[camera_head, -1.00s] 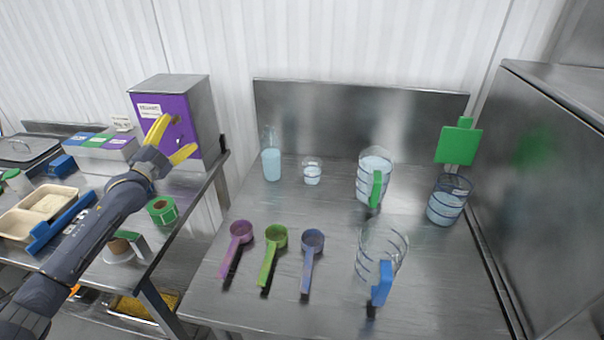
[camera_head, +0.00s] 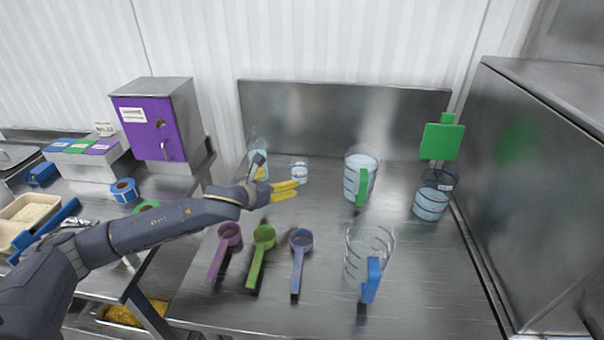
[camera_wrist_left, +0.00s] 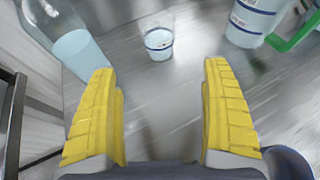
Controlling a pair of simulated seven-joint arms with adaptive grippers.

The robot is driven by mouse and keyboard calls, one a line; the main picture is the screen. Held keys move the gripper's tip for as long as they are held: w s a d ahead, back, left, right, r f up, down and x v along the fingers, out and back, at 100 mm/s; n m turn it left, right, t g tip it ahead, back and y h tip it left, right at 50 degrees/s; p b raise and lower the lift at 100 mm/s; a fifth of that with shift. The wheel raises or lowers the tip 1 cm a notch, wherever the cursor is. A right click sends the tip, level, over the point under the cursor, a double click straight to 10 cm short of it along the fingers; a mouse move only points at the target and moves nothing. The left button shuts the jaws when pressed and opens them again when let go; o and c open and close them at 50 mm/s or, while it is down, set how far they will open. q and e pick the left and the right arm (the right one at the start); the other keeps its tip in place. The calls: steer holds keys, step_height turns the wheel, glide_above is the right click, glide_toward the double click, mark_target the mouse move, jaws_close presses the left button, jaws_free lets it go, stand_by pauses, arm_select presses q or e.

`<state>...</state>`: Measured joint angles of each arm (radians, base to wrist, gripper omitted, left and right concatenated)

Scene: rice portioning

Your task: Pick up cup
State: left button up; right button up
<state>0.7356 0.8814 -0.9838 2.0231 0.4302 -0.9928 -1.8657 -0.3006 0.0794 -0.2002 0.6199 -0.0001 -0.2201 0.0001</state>
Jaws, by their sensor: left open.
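A small clear cup (camera_head: 300,173) with water stands upright near the back left of the steel table. It also shows in the left wrist view (camera_wrist_left: 159,45), ahead of my fingers and roughly centred between them. My left gripper (camera_head: 279,182) has yellow fingers, is open and empty, and is close in front of the cup, slightly to its left, apart from it. Its fingers show wide apart in the left wrist view (camera_wrist_left: 164,100). My right gripper is not in view.
A bottle (camera_wrist_left: 76,45) stands left of the cup, partly behind my gripper in the head view. A green-handled measuring jug (camera_head: 352,182) stands to the right. A blue-handled jug (camera_head: 369,245) and purple (camera_head: 229,235), green (camera_head: 264,237) and blue (camera_head: 301,240) scoops are nearer.

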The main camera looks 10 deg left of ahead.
mark_target(299, 172)
arm_select(q)
steer(key=x, duration=1.5)
steer(key=shift+w+a+f, duration=0.15)
steer(key=shift+w+f, duration=0.05)
steer(key=shift+f, duration=0.1)
steer(key=shift+c, duration=0.4)
steer(key=c, duration=1.3)
